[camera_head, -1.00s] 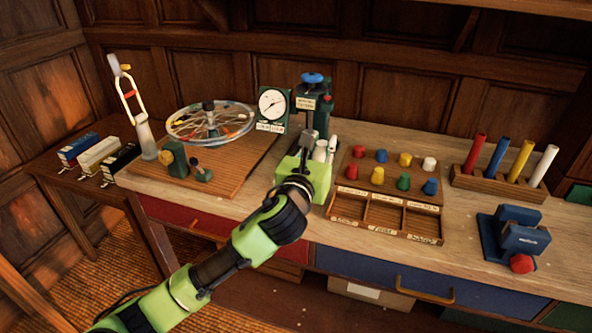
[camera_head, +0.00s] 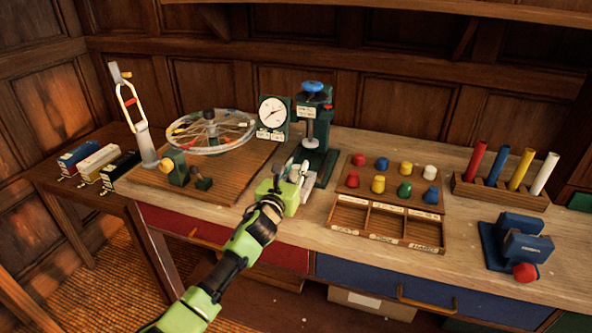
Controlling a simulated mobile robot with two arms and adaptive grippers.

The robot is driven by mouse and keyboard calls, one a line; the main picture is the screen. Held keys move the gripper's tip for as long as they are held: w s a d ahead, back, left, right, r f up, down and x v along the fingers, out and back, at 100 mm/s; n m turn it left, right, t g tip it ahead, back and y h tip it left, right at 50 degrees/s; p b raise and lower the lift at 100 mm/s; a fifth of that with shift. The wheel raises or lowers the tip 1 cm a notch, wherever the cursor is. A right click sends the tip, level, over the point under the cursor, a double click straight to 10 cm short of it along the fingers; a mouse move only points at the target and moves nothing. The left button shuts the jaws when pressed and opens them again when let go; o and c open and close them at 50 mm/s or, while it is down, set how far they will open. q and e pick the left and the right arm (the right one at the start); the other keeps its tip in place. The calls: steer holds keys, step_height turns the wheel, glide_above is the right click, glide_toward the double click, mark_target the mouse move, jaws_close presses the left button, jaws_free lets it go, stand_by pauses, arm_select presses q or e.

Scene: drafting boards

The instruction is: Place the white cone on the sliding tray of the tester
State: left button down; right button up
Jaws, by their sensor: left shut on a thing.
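The white cone (camera_head: 430,172) stands upright at the right end of the back row on a wooden peg board. The tester (camera_head: 313,115) is a dark green press with a blue knob and a metal plunger. Its pale sliding tray (camera_head: 309,184) sticks out in front of the base, partly behind my gripper. My left gripper (camera_head: 298,172) is shut at the front of this tray, left of the peg board and well apart from the white cone. Its exact hold is hidden by the gripper body. My right gripper is not in view.
Several coloured cones share the peg board (camera_head: 345,192), with a sectioned tray (camera_head: 443,240) in front. A dial gauge (camera_head: 272,112) and a spoked wheel (camera_head: 210,132) stand left of the tester. Coloured tubes in a rack (camera_head: 500,193) and a blue device (camera_head: 515,245) are at right.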

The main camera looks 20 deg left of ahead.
arm_select(q)
steer(key=shift+f, duration=0.25)
steer(key=c, duration=1.8)
jaws_free()
steer(key=s, duration=1.2)
steer(key=shift+a, duration=0.2)
